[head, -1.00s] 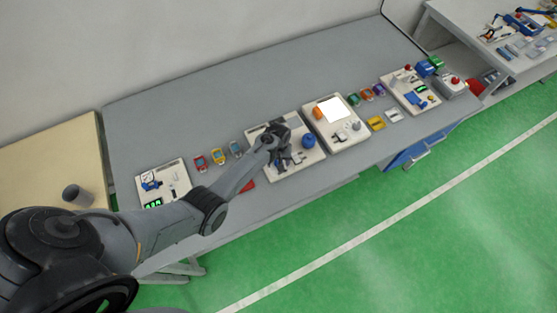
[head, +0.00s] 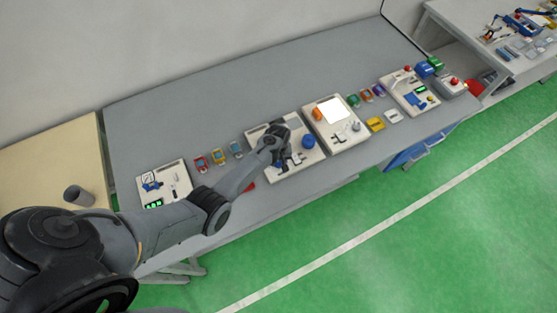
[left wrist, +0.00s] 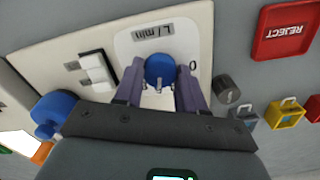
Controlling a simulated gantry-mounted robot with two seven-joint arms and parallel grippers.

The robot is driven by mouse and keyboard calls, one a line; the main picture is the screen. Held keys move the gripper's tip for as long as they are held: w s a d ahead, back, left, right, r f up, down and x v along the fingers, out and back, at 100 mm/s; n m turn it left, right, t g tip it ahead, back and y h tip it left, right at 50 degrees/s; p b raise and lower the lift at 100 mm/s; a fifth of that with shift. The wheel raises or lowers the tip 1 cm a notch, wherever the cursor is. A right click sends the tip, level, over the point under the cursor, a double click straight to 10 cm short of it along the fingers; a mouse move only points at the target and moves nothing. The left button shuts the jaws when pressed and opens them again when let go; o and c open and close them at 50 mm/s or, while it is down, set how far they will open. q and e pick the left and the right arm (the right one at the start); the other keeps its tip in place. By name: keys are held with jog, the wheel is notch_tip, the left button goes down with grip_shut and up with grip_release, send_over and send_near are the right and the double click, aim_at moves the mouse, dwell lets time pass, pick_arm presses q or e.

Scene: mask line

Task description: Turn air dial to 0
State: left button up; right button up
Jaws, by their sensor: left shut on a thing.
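The air dial (left wrist: 159,69) is a round blue knob on a white plate marked "L/min", with a "0" (left wrist: 193,66) printed beside it, to its right in the left wrist view. My left gripper (left wrist: 160,84) has one finger on each side of the dial and is shut on it. I cannot tell for certain where the dial points. In the head view my left gripper (head: 277,138) is over the cream panel (head: 312,158) and hides the dial. My right gripper is in no view.
A larger blue knob (head: 308,141) stands on the same panel, right of my gripper. A white switch (left wrist: 97,72) sits near the dial. A dark grey cylinder (left wrist: 227,88) and a red REJECT tray (left wrist: 285,30) lie close by. A panel with a bright screen (head: 333,109) stands to the right.

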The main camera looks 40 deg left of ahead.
pick_arm(q)
jog(key=n, duration=0.4)
jog(key=shift+n+p, duration=0.3)
jog(key=shift+p, duration=0.1)
jog(key=n, duration=0.4)
jog(key=shift+n, duration=0.3)
jog(key=n+b, duration=0.1)
jog(key=n, duration=0.3)
jog(key=shift+f, duration=0.1)
jog(key=shift+n+b, duration=0.9)
jog(key=shift+n, duration=1.5)
jog(key=o, duration=1.1)
jog(key=shift+c, duration=0.2)
